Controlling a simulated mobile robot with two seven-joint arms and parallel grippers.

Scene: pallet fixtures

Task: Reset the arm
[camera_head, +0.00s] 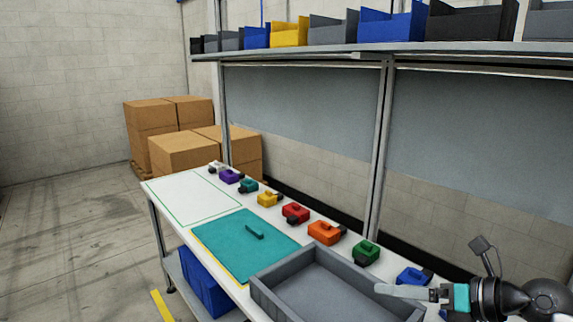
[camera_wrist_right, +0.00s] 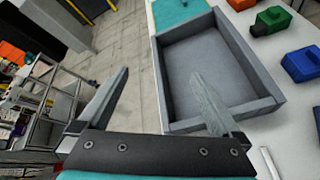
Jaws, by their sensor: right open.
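My right gripper (camera_head: 402,293) reaches in from the lower right of the head view, over the right end of the workbench beside the grey tray. In the right wrist view its two fingers (camera_wrist_right: 158,75) stand wide apart with nothing between them. The grey tray (camera_head: 263,293) is empty; it also shows beyond the fingers in the wrist view (camera_wrist_right: 240,112). My left arm and gripper are not in view.
A teal mat (camera_head: 235,235) with a small teal bar lies left of the tray. Several coloured fixtures, including a green one (camera_head: 366,252) and a blue one (camera_head: 411,277), line the bench's back edge. A shelf (camera_head: 300,52) with bins runs above. Cartons (camera_head: 180,153) stand behind.

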